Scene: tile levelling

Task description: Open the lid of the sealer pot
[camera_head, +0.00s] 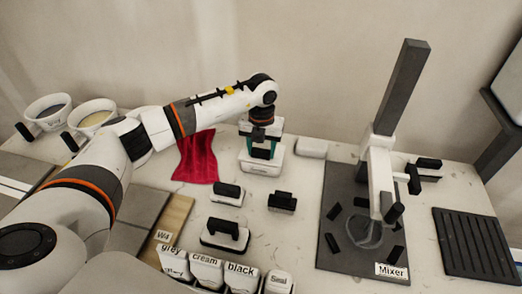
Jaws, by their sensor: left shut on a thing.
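My left gripper (262,133) points down at a white, dark and teal object (262,165) on the table behind the middle. The gripper is shut on the upper part of this object, and its fingertips are partly hidden by the wrist. A small white container (278,282) at the front edge has a label that seems to read "Seal"; this looks like the sealer pot. Its top looks closed, and its lower part is cut off by the frame. My left gripper is far behind it. My right gripper is not in view.
White containers labelled grey (174,262), cream (206,268) and black (241,275) stand left of the small one. Dark-handled tools (226,234) lie behind them. A red cloth (196,158) lies left of the gripper. The mixer (384,160) stands on the right.

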